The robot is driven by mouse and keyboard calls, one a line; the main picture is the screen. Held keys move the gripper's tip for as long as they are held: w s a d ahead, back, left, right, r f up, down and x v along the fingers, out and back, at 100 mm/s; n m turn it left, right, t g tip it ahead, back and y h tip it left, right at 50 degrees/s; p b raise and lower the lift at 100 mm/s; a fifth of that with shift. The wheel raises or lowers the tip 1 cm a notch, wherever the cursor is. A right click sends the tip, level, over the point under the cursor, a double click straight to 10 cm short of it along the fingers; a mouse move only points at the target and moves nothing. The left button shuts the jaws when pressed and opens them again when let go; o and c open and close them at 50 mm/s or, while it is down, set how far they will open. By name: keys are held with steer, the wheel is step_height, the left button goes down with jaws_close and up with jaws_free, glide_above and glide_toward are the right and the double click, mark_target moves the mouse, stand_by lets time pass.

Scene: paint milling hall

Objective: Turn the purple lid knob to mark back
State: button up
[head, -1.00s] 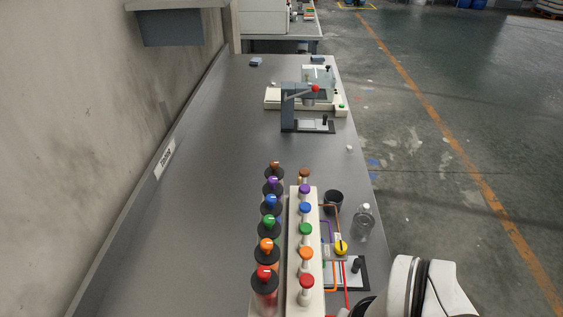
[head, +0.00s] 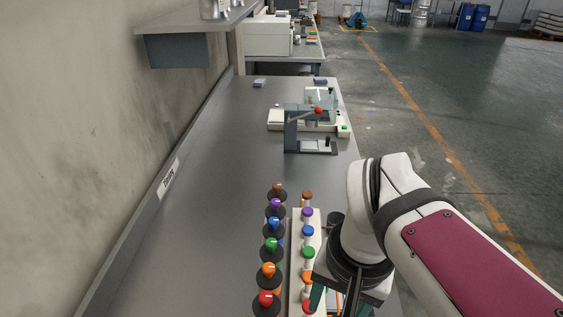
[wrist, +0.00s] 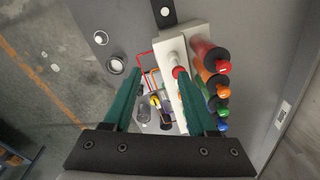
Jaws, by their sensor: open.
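The purple lid knob (head: 276,203) sits on a black lid in the left row of coloured knobs in the head view, between the brown and blue ones. Its pointer mark is too small to read. A purple cap (head: 307,212) stands beside it on the white rail. My gripper (wrist: 157,76) is open and empty, with green fingers, in the wrist view. It hangs over the near end of the rail, around the red and orange caps, short of the purple knob. I cannot make out the purple knob in the wrist view, where the right finger hides part of the row.
The blue knob (head: 274,223) and brown knob (head: 278,187) flank the purple one closely. The white rail (wrist: 175,45) runs alongside the row. A grey press (head: 291,130) stands farther back. The bench (head: 190,240) is clear left of the row.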

steer(key=w+a+r+n+t+h, duration=0.1)
steer(key=w+a+r, duration=0.2)
steer(key=w, duration=0.4)
steer(key=w+a+r+t, duration=0.1)
steer(key=w+a+r, duration=0.25)
steer(key=w, duration=0.25)
steer(key=t, duration=0.2)
glide_toward(275, 202)
steer(key=shift+h, duration=0.3)
steer(key=x, duration=0.7)
steer(key=shift+w+a+f, duration=0.15)
steer(key=shift+a+f, duration=0.05)
steer(key=shift+f, duration=0.05)
steer(key=shift+w+f, duration=0.25)
steer(key=shift+f, duration=0.3)
jaws_close()
